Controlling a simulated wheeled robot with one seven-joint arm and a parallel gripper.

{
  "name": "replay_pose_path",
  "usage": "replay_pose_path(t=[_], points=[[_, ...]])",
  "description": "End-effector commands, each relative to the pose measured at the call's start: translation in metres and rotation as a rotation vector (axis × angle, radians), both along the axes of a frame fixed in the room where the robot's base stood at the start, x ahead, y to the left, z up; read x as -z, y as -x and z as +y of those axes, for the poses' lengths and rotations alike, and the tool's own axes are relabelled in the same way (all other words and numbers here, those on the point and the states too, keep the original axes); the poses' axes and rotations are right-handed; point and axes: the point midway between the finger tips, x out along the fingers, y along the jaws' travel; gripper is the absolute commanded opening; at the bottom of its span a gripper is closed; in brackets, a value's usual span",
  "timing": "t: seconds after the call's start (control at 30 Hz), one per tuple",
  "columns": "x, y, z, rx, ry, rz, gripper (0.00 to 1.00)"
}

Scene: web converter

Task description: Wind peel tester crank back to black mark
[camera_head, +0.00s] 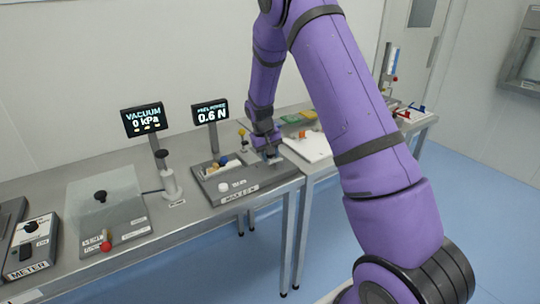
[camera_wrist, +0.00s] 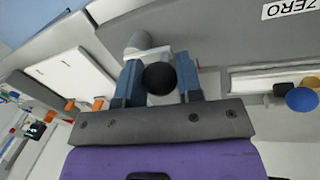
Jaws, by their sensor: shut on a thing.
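The peel tester (camera_head: 240,188) is a grey box on the bench, with a white button and a label reading about "MAX 2.5 N" on its front. Its display (camera_head: 210,112) on a post reads 0.6 N. My gripper (camera_head: 268,152) is at the tester's right end. In the wrist view, my gripper (camera_wrist: 158,84) has its two blue-grey fingers on either side of a crank handle with a round black knob (camera_wrist: 159,78), shut on it. A light grey rounded part (camera_wrist: 139,41) shows just beyond the fingers. I cannot make out the black mark.
Left on the bench are a vacuum display (camera_head: 143,120), a hand pump (camera_head: 171,185), a clear-covered chamber (camera_head: 103,205) and a meter (camera_head: 30,245). A white board (camera_head: 310,147) lies on the bench right of the tester. Blue and ochre balls (camera_wrist: 301,99) sit near the gripper.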

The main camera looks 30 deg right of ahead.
Motion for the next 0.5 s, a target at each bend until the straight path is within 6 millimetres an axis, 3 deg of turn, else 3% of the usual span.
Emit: replay_pose_path(t=[0.37,0.4,0.5], points=[[-0.0003,-0.0008,0.0004,0.004,-0.001,-0.001,0.10],[-0.0003,-0.0008,0.0004,0.004,-0.001,-0.001,0.38],[-0.0002,-0.0007,0.0003,0.004,0.000,-0.001,0.58]])
